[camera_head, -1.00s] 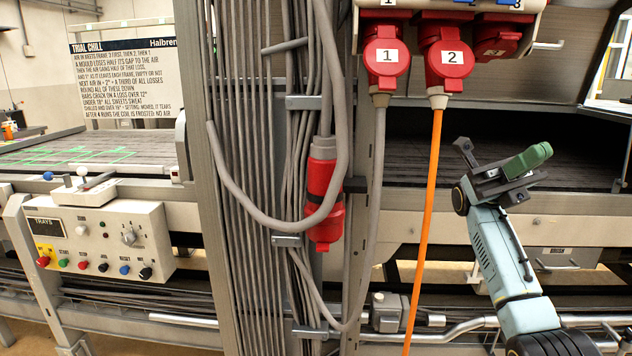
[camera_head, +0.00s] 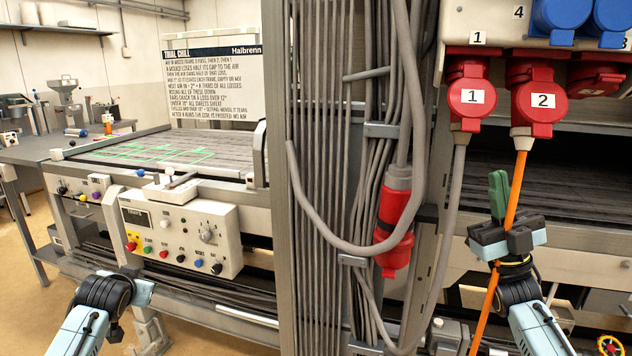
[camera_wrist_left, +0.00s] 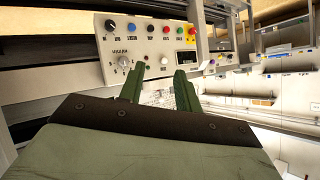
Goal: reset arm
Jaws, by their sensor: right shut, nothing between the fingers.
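My right gripper (camera_head: 497,175) is at the right of the head view, with its green fingers together, pointing up and empty. It overlaps the orange cable (camera_head: 483,320); I cannot tell whether they touch. My left arm (camera_head: 100,305) comes in at the lower left of the head view, below the control box; its fingers are not visible there. In the left wrist view, my left gripper (camera_wrist_left: 157,70) has its two green fingers apart with nothing seen between them. The control box (camera_wrist_left: 150,45) lies beyond them.
The control box (camera_head: 180,235) has several buttons and a knob. A post with grey cables (camera_head: 325,150) and a red connector (camera_head: 396,220) stands between the arms. Red plugs (camera_head: 471,97) hang at the upper right. A sign (camera_head: 211,75) stands behind the left bed. Floor shows at lower left.

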